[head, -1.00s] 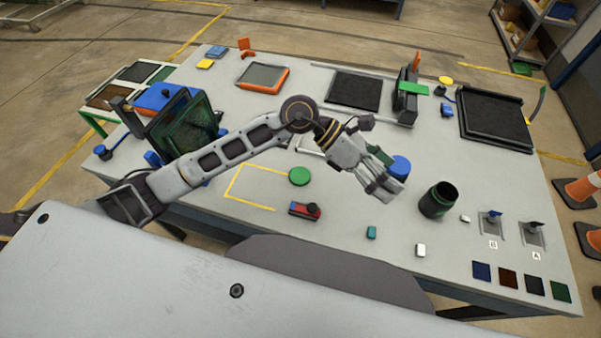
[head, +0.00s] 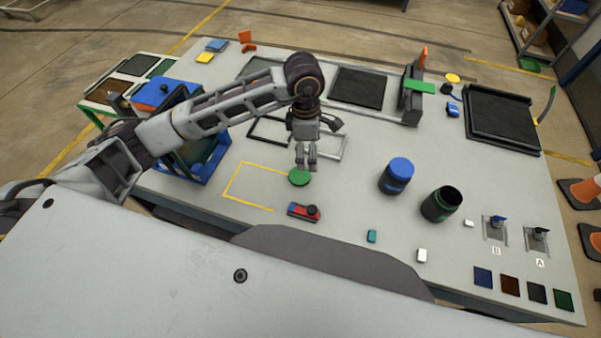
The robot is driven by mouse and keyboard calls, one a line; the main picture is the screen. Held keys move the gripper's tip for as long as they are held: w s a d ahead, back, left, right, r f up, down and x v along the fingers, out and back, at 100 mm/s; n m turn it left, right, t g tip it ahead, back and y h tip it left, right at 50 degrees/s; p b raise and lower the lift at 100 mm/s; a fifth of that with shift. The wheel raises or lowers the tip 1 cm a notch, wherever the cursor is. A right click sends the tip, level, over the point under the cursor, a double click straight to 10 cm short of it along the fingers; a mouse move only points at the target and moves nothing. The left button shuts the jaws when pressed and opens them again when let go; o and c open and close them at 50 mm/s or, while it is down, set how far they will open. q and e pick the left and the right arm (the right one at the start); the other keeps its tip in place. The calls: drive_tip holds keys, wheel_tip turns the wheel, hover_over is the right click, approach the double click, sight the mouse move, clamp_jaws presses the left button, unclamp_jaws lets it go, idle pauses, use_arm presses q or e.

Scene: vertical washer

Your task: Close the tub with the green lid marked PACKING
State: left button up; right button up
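The round green lid (head: 299,179) lies flat on the table, inside the open side of a yellow taped outline; its marking is too small to read. My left gripper (head: 306,166) points down just behind and over the lid's far edge. Its fingers look apart with nothing between them; I cannot tell whether they touch the lid. A dark open-topped tub (head: 438,207) with a green band stands upright, right of centre. A tub with a blue lid (head: 397,170) stands to its left. My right gripper is not in view.
A red and blue device (head: 303,212) lies in front of the lid. Small teal (head: 372,236) and white (head: 421,255) blocks lie near the front edge. Switches and colour plates fill the right front corner. The table between lid and blue-lidded tub is mostly clear.

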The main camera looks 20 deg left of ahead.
use_arm(q)
drive_tip(key=shift+w+a+r+y, duration=0.1)
drive_tip(key=shift+w+a+y, duration=0.15)
drive_tip(key=shift+a, duration=0.25)
drive_tip(key=shift+w+a+y, duration=0.15)
drive_tip(key=shift+a+y, duration=0.1)
drive_tip(key=shift+a, duration=0.25)
drive_tip(key=p, duration=0.1)
hover_over(302, 175)
drive_tip(key=shift+f, duration=4.3)
drive_tip(key=shift+f, duration=0.1)
